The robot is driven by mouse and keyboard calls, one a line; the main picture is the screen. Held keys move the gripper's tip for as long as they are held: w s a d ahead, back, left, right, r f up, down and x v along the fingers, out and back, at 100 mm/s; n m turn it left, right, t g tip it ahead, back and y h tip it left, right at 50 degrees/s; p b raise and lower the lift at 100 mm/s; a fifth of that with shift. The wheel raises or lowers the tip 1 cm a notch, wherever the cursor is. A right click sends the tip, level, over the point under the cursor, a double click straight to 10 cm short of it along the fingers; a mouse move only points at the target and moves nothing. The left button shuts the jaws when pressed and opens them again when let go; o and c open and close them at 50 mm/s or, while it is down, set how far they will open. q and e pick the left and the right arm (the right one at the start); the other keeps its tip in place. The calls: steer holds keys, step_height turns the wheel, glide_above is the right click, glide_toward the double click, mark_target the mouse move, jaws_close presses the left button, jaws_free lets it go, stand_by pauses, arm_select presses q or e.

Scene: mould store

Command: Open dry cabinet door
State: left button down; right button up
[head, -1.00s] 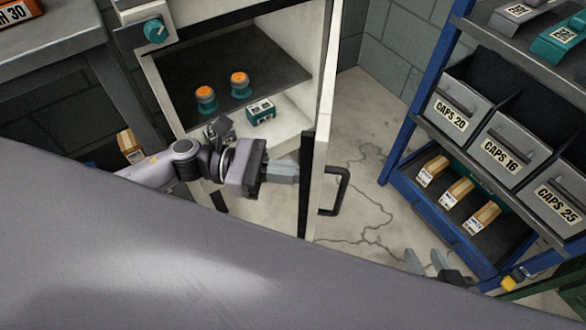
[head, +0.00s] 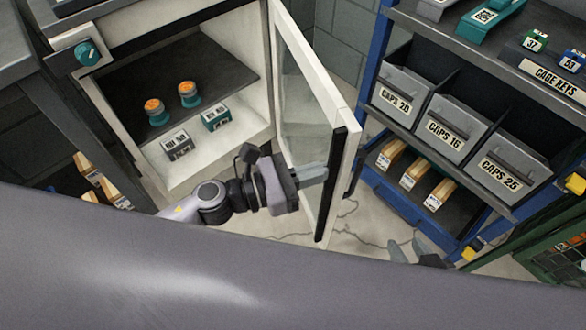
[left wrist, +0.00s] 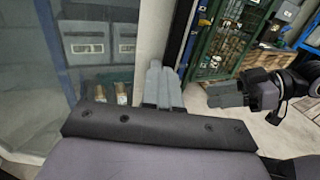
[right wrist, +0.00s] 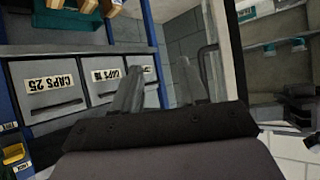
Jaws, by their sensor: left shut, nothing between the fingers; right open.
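The dry cabinet (head: 88,90) is at left centre in the head view, with its pale-framed glass door (head: 305,95) standing wide open. My left gripper (head: 320,174) is shut and empty, with its fingers against or very close to the door's inner side near the black edge strip (head: 332,190). It also shows in the left wrist view (left wrist: 158,75). The door's handle (head: 352,178) is on the far side, mostly hidden by the door. My right gripper (head: 412,248) is open and empty, low beyond the door. In the right wrist view its fingers (right wrist: 160,78) are apart, near the dark handle (right wrist: 206,72).
Inside the cabinet are two orange-topped jars (head: 172,102) and two labelled boxes (head: 197,130). A blue rack (head: 372,75) with grey caps bins (head: 445,132) stands right of the door. A green mesh cabinet (head: 565,255) is at far right. Some cracked floor (head: 350,235) shows between door and rack.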

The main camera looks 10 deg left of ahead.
arm_select(q)
steer(key=w+d+n+t+y+b, duration=0.1)
steer(key=w+d+n+t+y, duration=0.3)
steer(key=w+d, duration=0.5)
steer(key=d+t, duration=0.1)
steer(key=d, duration=0.3)
steer(key=shift+w+d+n+y, duration=0.3)
steer(key=shift+w+d+y, duration=0.1)
arm_select(e)
steer(key=shift+w+a+r, duration=0.1)
steer(key=shift+a+r, duration=0.1)
steer(key=shift+a, duration=0.3)
arm_select(q)
steer(key=shift+a, duration=0.1)
arm_select(e)
steer(key=shift+d+f, duration=0.1)
steer(key=shift+d, duration=0.05)
